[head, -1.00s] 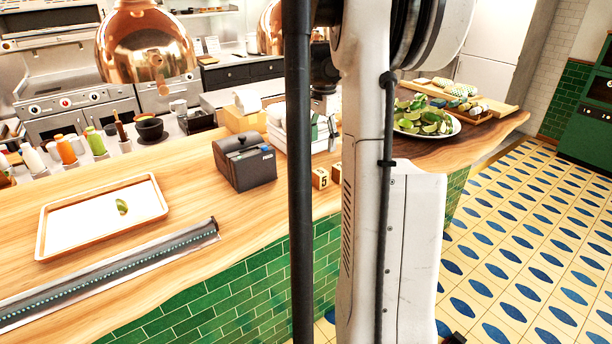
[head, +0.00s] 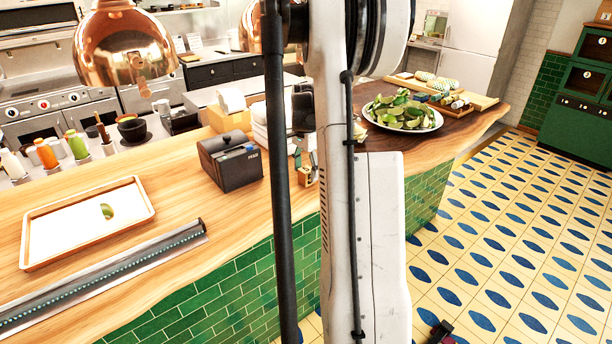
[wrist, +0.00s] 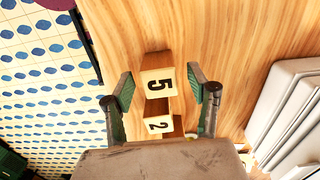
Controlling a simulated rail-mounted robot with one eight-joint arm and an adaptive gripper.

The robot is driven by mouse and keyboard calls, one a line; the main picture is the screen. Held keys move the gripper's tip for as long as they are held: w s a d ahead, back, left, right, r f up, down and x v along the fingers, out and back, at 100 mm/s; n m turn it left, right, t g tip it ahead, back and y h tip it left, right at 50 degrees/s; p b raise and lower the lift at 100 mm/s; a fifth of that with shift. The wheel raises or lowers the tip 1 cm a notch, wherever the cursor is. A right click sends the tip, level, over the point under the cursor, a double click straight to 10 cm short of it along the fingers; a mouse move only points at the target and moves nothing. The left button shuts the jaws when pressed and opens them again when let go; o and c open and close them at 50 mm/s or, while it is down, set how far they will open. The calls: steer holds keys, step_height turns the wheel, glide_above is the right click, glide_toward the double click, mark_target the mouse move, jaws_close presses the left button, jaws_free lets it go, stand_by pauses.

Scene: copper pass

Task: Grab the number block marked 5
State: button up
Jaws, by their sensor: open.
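The wooden number block marked 5 (wrist: 157,83) stands on the counter in the wrist view, its pale numbered face towards me. A second block marked 2 (wrist: 158,124) is close beside it, nearer to my gripper's base. My gripper (wrist: 162,90) is open, with one green-padded finger on each side of the 5 block and a gap visible on both sides. In the head view my arm hides much of this spot; a small part of a block (head: 306,176) shows between the dark pole and my arm.
A dark box (head: 231,162) stands left of the blocks. White stacked containers (wrist: 290,108) lie to the right in the wrist view. A plate of limes (head: 402,112) is beyond my arm. The counter edge is close on the left in the wrist view.

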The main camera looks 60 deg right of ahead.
steer(key=shift+f, duration=1.1)
steer(key=c, duration=1.2)
steer(key=shift+r, duration=0.1)
steer(key=shift+c, duration=0.2)
